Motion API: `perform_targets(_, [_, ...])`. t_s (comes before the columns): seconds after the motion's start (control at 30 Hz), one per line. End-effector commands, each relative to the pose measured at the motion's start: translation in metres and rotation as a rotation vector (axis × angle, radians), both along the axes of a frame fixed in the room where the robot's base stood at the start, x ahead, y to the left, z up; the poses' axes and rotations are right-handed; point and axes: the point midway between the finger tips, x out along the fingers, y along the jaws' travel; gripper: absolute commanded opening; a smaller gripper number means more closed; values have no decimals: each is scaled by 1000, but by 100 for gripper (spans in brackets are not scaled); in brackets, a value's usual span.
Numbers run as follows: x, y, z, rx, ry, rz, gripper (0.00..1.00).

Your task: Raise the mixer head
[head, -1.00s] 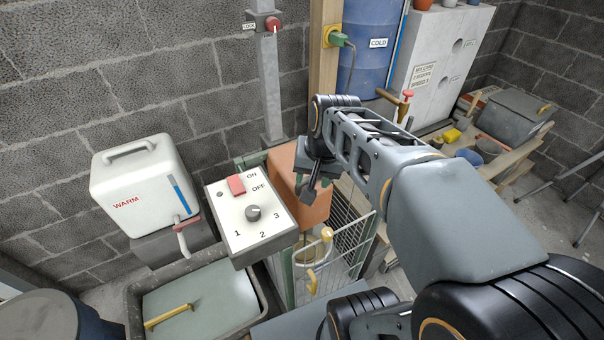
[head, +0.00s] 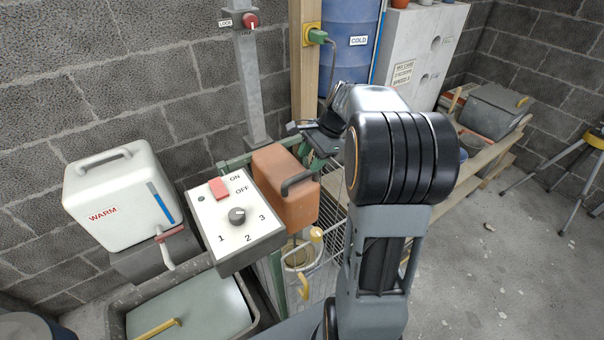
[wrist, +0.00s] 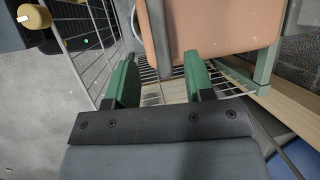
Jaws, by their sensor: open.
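The mixer head looks to be the terracotta box (head: 270,163) with a dark bar handle (head: 299,181) on its side, in the middle of the head view. In the wrist view, the terracotta body (wrist: 215,28) fills the top, with the grey handle (wrist: 159,40) running down toward the fingers. My gripper (wrist: 160,78) has two green fingers, spread apart with nothing between them. In the head view, my gripper (head: 313,148) is just behind and above the handle, partly hidden by my arm. A post (head: 249,85) carries a red knob (head: 250,20) labelled LOCK.
A control box (head: 225,225) with a red switch and dial stands left of the mixer head. A white WARM tank (head: 115,200) is further left. A wire guard (head: 325,262) with a yellow handle is below. A blue COLD barrel (head: 340,65) stands behind; floor at right is open.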

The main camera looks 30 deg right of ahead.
Motion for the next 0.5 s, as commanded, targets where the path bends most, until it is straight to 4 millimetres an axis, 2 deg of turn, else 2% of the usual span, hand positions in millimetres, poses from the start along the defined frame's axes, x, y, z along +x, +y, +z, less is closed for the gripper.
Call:
perform_targets(0.03, [0,5,-10,1,4,2,48])
perform_targets(0.2, [4,15,-33,-1,3,1,48])
perform_targets(0.5, [8,24,-54,-1,-1,1,48])
